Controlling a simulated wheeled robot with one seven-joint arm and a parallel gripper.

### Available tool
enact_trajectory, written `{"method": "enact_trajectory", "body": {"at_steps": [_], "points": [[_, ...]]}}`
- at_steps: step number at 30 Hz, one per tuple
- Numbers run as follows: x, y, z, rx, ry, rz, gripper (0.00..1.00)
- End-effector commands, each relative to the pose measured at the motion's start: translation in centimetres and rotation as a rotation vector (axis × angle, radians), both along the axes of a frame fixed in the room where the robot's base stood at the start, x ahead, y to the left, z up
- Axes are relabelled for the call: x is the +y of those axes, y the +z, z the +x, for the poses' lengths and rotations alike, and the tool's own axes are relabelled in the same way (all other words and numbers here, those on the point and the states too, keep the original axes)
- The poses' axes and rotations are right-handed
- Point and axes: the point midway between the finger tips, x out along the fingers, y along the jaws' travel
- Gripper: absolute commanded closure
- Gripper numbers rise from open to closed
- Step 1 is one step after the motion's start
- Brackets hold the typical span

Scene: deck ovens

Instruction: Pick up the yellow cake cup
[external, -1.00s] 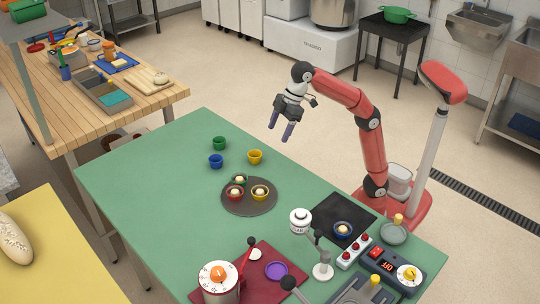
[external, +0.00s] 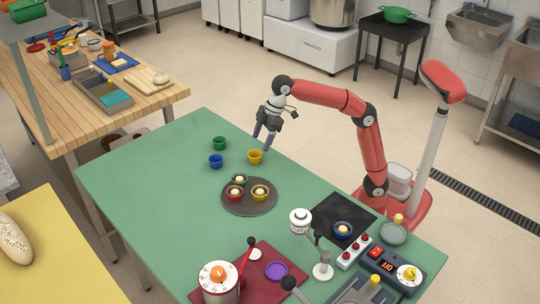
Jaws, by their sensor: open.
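One yellow cup (external: 255,158) stands upright on the green table (external: 140,200) beside a green cup (external: 219,143) and a blue cup (external: 216,161). Another yellow cup (external: 260,195) sits on a dark round tray (external: 249,211), with a pale filling in it. A red cup and a green cup, also filled, share that tray. My gripper (external: 262,143) is open, fingers pointing down, just above or behind the standalone yellow cup. I cannot tell how high it is or whether it touches the cup.
The table's left side is clear.

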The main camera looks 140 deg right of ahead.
Motion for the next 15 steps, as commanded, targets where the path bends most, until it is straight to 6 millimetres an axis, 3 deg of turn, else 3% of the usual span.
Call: {"method": "enact_trajectory", "body": {"at_steps": [15], "points": [[-0.9, -6.2, 2.7, 0.003, -0.001, 0.001, 0.3]]}}
